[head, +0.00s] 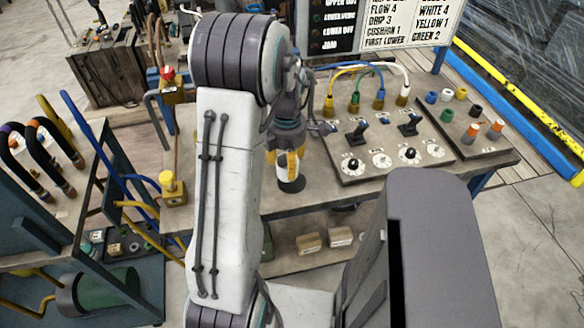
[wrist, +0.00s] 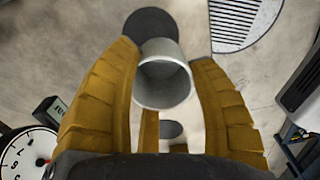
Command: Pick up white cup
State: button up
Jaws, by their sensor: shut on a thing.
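The white cup (wrist: 163,85) is between the two yellow fingers of my gripper (wrist: 168,100) in the wrist view, with its open mouth facing the camera. The fingers are shut on its sides. In the head view my gripper (head: 286,163) is over the workbench, and a small part of the white cup (head: 292,165) shows between its fingers. A dark round disc (head: 291,186) is just below the cup; it also shows in the wrist view (wrist: 152,26), partly behind the cup. I cannot tell whether the cup touches it.
The workbench (head: 330,200) carries a control panel (head: 385,140) with levers, dials and coloured plugs to the right. A yellow block with a stem (head: 172,188) stands at the left. A rack of hoses (head: 45,165) is further left. A sign board (head: 385,25) stands behind.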

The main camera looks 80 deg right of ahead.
jog(key=w+a+r+b, duration=0.3)
jog(key=w+a+r, duration=0.1)
jog(key=a, duration=0.4)
jog(key=shift+w+r, duration=0.4)
jog(key=shift+w, duration=0.2)
jog(key=shift+s+b, duration=0.1)
jog(key=shift+b, duration=0.5)
jog(key=shift+a+b, duration=0.15)
jog(key=shift+b, duration=0.15)
